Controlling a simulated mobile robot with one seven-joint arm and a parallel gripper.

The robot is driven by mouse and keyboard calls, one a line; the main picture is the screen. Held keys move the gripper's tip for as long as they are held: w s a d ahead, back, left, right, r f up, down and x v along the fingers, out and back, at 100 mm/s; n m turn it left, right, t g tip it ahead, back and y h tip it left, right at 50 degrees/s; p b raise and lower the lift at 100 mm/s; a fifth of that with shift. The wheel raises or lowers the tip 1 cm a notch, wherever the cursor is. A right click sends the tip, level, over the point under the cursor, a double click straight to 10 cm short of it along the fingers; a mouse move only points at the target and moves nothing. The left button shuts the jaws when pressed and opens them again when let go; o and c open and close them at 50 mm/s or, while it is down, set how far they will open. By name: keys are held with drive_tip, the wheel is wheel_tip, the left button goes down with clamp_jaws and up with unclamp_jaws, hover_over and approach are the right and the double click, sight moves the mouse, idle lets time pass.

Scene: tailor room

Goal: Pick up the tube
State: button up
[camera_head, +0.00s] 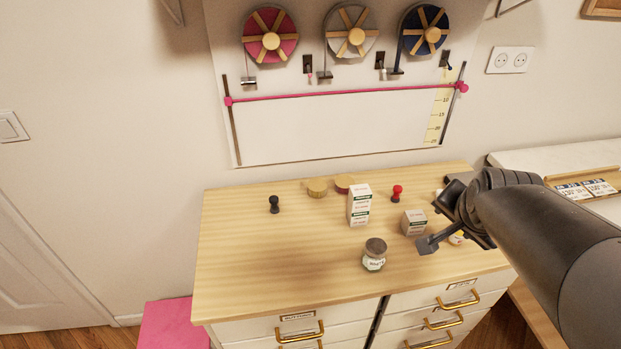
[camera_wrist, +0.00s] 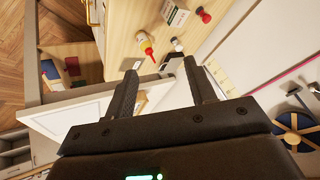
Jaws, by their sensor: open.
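No thing is plainly marked as the tube; the likeliest is a small yellow-and-white bottle (camera_wrist: 145,40) with a red tip, on the wooden cabinet top in the wrist view. In the head view a bit of yellow and white (camera_head: 457,238) shows beside my gripper, mostly hidden by it. My gripper (camera_wrist: 160,68) is open with nothing between its fingers. In the head view my gripper (camera_head: 436,216) is over the right part of the cabinet top, apart from the bottle as far as the wrist view shows.
The wooden cabinet top (camera_head: 250,248) holds a jar (camera_head: 374,255), a tall box (camera_head: 359,205), a smaller box (camera_head: 414,223), a black stamp (camera_head: 274,204) and a red stamp (camera_head: 397,193). Its left part is clear. A white surface (camera_head: 540,160) adjoins at right.

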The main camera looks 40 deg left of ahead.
drive_tip(key=a+f+m+y, duration=0.3)
drive_tip(key=a+y, duration=0.1)
drive_tip(key=a, duration=0.9)
drive_tip(key=a+f+m+y, duration=0.3)
drive_tip(key=a+f, duration=0.1)
drive_tip(key=a, duration=0.9)
drive_tip(key=s+a+r+m+y, duration=0.4)
drive_tip(key=s+a+r+m, duration=0.15)
drive_tip(key=a, duration=0.35)
wheel_tip(320, 180, up, 8)
drive_tip(key=w+a+m+t+y, duration=0.1)
drive_tip(key=a+m+t+y, duration=0.1)
drive_tip(key=m, duration=0.8)
approach(275, 202)
drive_tip(key=shift+x, duration=1.15)
drive_tip(key=shift+w+a+f, duration=0.2)
drive_tip(key=shift+w+a, duration=0.2)
drive_tip(key=shift+a, duration=0.15)
drive_tip(key=shift+x, duration=3.1)
drive_tip(key=shift+r, duration=0.1)
